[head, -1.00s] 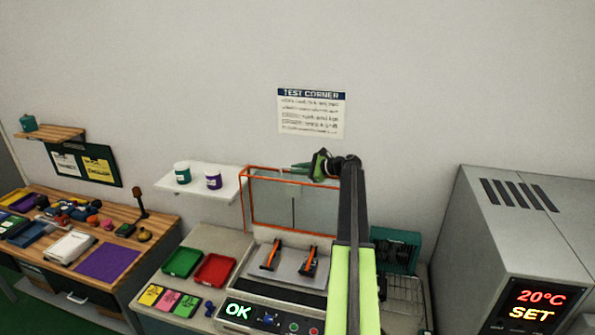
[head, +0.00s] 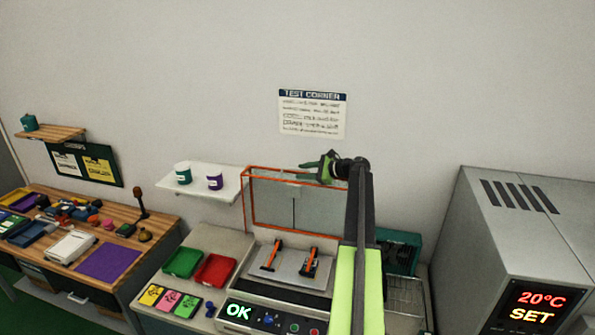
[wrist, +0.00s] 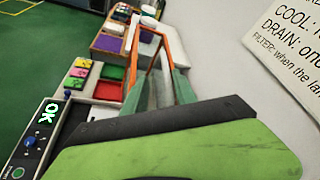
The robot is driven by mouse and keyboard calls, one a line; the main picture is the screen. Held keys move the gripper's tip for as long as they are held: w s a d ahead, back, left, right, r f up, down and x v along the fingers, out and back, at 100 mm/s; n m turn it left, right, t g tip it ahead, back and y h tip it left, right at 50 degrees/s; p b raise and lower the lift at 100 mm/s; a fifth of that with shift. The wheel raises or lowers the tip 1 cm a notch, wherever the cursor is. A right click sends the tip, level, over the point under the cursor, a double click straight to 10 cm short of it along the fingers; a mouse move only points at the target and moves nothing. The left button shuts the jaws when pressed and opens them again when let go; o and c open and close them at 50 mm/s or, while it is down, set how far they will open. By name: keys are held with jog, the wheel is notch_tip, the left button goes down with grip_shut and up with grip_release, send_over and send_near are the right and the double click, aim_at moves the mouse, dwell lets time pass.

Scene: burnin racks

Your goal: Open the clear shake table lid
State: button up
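The clear lid (head: 270,205), edged in orange-red, stands upright at the back of the shake table (head: 280,290). The grey plate with two orange-and-black clamps (head: 270,255) lies uncovered in front of it. In the wrist view the lid's orange edge (wrist: 178,60) shows beyond my gripper. My gripper (head: 318,167) is at the lid's upper right, near its top edge; I cannot tell whether it touches.
A white shelf (head: 205,183) with two cups is left of the lid. Green (head: 184,262) and red (head: 215,270) trays sit left of the shake table. A large grey chamber (head: 500,240) stands at the right. The wall above is clear except for a sign (head: 312,113).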

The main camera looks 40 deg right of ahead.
jog(key=s+d, duration=0.1)
jog(key=s, duration=0.2)
jog(key=s+d, duration=0.1)
jog(key=s, duration=0.2)
jog(key=s+d, duration=0.1)
jog(key=s, duration=0.2)
jog(key=shift+s+d, duration=0.15)
